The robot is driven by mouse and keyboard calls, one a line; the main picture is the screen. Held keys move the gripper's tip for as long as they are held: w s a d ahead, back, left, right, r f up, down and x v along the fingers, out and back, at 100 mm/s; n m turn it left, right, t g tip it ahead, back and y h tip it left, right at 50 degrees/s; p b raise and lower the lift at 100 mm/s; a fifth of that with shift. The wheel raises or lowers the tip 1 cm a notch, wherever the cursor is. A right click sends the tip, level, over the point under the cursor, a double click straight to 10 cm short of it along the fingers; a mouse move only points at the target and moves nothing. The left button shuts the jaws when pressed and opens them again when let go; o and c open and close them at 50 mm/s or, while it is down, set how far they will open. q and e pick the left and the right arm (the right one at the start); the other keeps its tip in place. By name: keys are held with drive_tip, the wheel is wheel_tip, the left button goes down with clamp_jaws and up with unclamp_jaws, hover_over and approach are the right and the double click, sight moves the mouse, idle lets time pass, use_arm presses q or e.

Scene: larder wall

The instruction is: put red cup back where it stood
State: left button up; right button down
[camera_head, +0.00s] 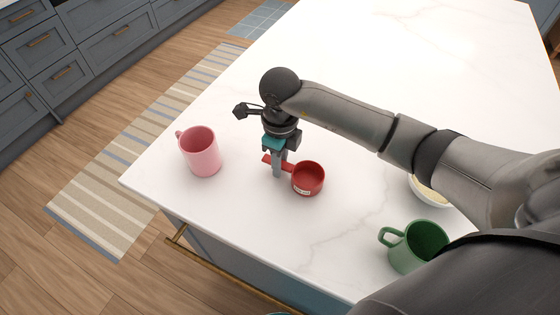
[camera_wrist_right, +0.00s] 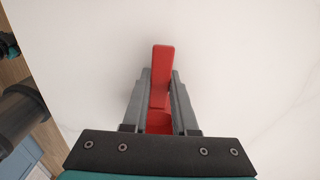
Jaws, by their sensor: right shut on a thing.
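The red cup (camera_head: 309,179) is a small measuring cup with a straight handle and a pale label on its side. It is upright over the white counter, near the front edge. My right gripper (camera_head: 279,169) points down and is shut on the cup's handle. The wrist view shows the red handle (camera_wrist_right: 161,75) between the two fingers of the right gripper (camera_wrist_right: 160,95); most of the cup's bowl is hidden there. I cannot tell whether the cup's base touches the counter.
A pink mug (camera_head: 201,153) stands to the left of the cup, near the counter's corner. A green mug (camera_head: 416,247) stands at the lower right, partly behind my arm. A white bowl (camera_head: 434,198) is partly hidden by my arm. The counter (camera_head: 410,75) is clear towards the back.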

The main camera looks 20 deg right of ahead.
drive_tip(key=c, duration=0.7)
unclamp_jaws()
drive_tip(key=shift+f, duration=0.1)
wheel_tip(320, 180, up, 12)
drive_tip(key=shift+p, duration=0.4)
